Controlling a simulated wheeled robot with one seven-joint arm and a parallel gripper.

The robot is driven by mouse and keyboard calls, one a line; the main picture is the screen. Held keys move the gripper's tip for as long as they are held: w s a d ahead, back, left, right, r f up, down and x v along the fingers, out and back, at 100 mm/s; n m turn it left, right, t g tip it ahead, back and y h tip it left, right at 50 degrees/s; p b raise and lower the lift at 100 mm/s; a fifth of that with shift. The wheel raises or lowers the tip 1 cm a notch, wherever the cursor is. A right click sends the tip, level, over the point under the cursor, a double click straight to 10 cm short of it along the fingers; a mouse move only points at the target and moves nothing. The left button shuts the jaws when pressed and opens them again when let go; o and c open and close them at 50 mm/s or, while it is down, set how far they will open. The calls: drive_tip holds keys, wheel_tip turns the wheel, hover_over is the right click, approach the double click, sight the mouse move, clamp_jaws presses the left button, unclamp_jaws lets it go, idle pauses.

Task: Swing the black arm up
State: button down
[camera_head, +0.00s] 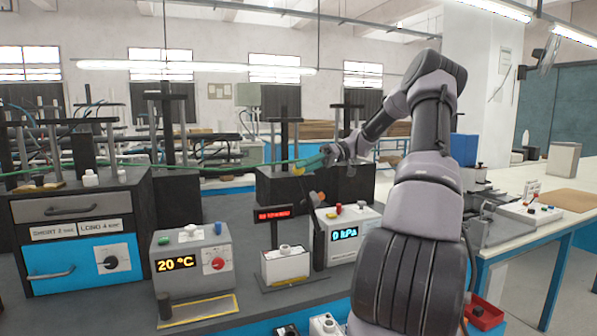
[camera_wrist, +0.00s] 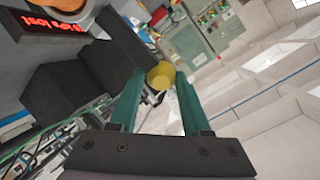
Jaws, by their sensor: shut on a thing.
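My gripper (camera_head: 300,166) is raised above the bench, over the small device with the red display. Its green fingers (camera_wrist: 155,95) are shut on a yellow knob (camera_wrist: 160,75), which also shows in the head view (camera_head: 298,170). A dark upright bar (camera_head: 319,240) stands between the red-display device and the white 0 hPa box, below my gripper. In the wrist view a black bar (camera_wrist: 118,38) runs close to the knob. I cannot tell whether the knob is fixed to it.
The red-display device (camera_head: 285,265) and the 0 hPa box (camera_head: 345,237) stand close under my gripper. A grey 20 °C box (camera_head: 192,262) is to the left, near a drawer cabinet (camera_head: 80,230). Black press-like stands (camera_head: 285,130) rise behind.

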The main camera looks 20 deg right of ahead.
drive_tip(key=shift+s+d+f, duration=0.15)
drive_tip(key=shift+d+f, duration=0.05)
drive_tip(key=shift+d, duration=0.15)
drive_tip(key=shift+c, duration=2.1)
unclamp_jaws()
drive_tip(key=shift+s+d+r, duration=0.1)
drive_tip(key=shift+d, duration=0.05)
drive_tip(key=shift+r, duration=0.1)
drive_tip(key=v, duration=1)
drive_tip(key=shift+d, duration=0.3)
